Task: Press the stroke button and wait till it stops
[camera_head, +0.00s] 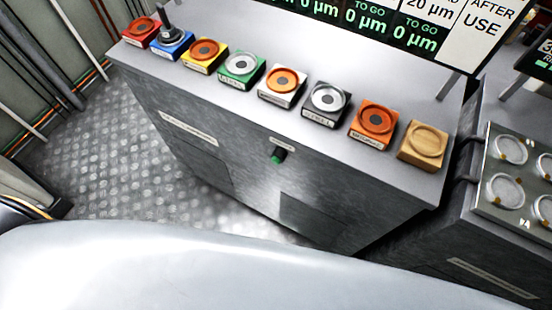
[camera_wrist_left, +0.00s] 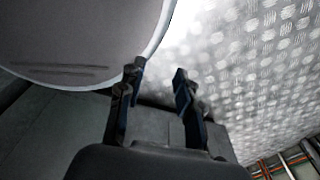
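A small green-tipped button (camera_head: 278,156) sticks out from the front face of the grey cabinet (camera_head: 250,185) in the head view. A small label plate above it is too small to read, so I cannot confirm that it is the stroke button. My left gripper (camera_wrist_left: 157,73) shows in the left wrist view with its two dark fingers apart and nothing between them. Neither the button nor the row of blocks shows in that view. Neither gripper shows in the head view, and my right gripper is in no view.
Several coloured blocks with round seats, such as a green one (camera_head: 242,67) and a wooden one (camera_head: 423,145), line the cabinet top. A display (camera_head: 365,20) stands behind. A tray with round dishes (camera_head: 510,190) is at the right. Patterned metal floor (camera_head: 110,150) is bare at the left.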

